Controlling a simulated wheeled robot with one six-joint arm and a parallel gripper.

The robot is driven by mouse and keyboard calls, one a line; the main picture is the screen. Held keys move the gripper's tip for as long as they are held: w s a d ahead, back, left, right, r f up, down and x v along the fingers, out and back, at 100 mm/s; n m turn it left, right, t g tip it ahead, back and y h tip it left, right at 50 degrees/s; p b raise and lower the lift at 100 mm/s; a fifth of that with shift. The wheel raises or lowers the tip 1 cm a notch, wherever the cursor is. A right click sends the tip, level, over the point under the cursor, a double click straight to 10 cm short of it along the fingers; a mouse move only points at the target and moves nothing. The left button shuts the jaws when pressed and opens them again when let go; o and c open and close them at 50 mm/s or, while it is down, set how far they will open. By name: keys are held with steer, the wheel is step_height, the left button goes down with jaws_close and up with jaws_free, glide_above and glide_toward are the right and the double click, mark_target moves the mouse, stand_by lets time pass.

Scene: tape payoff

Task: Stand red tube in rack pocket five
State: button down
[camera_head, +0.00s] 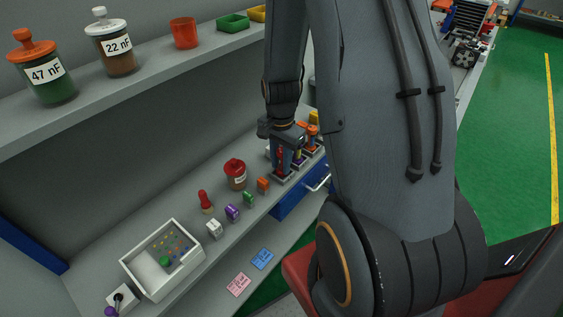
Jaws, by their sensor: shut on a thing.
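My gripper (283,158) is at the back of the bench, pointing down, and is shut on the red tube (281,157). The tube shows as a narrow red strip between the fingers and looks about upright. The rack (284,177) is a low grey row of pockets running away to the right under my gripper. The tube's lower end is at or just above the rack's near end; I cannot tell whether it is inside a pocket. Yellow and orange tubes (312,130) stand farther along the rack. My arm hides part of the rack, and pocket numbers are too small to read.
A red-lidded jar (235,174), a red peg-like item (205,201) and small coloured blocks (232,212) stand left of the rack. A white tray (130,263) lies front left. A shelf (150,92) with jars overhangs the bench. A blue drawer (296,199) is below.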

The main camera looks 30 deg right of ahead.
steer(key=shift+f+b, duration=0.3)
steer(key=shift+f, duration=0.25)
steer(key=c, duration=1.7)
jaws_free()
steer(key=shift+c, duration=0.2)
steer(key=shift+r, duration=0.1)
steer(key=shift+r+p, duration=4.2)
steer(key=shift+r, duration=1.2)
steer(key=shift+a, duration=0.1)
